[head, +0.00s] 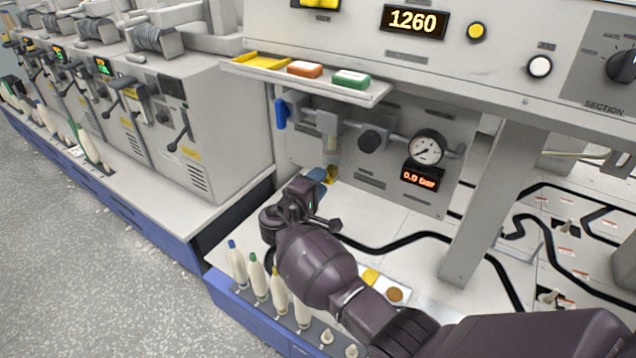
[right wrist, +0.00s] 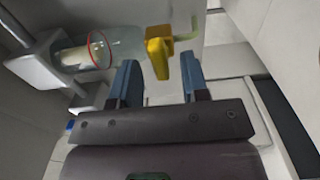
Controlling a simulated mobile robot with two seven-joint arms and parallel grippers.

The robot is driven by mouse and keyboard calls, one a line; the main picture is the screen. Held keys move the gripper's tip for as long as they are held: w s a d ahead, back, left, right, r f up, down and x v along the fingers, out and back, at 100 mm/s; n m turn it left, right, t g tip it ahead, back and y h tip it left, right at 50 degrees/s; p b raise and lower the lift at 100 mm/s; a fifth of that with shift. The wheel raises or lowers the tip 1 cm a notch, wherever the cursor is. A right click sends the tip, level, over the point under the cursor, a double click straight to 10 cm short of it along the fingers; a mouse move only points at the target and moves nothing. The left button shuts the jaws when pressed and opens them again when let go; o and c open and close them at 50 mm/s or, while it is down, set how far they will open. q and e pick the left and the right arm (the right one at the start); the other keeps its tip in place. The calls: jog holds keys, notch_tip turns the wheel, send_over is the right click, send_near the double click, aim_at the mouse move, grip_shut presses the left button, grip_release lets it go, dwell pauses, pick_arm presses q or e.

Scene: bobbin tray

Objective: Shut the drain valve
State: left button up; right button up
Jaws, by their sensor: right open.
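The drain valve has a yellow lever (right wrist: 158,58) under the clear filter bowl (right wrist: 115,47) in the right wrist view; the bowl has a red ring. In the head view, a bit of the yellow lever (head: 331,174) shows beside my gripper. My right gripper (right wrist: 161,64) is open, its two blue fingers on either side of the lever's hanging end, with visible gaps. Contact is not visible. In the head view, my right gripper (head: 320,177) reaches in below the bowl and partly hides the valve. My left gripper is not in view.
A blue handle (head: 281,113) hangs left of the filter. A pressure gauge (head: 426,148) and a display (head: 420,180) reading 0.0 bar sit to the right. A shelf (head: 372,98) with coloured blocks juts out above.

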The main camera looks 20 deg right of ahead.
jog(key=p+v, duration=0.1)
jog(key=v, duration=0.9)
jog(key=shift+s+a, duration=0.25)
jog(key=shift+a, duration=0.1)
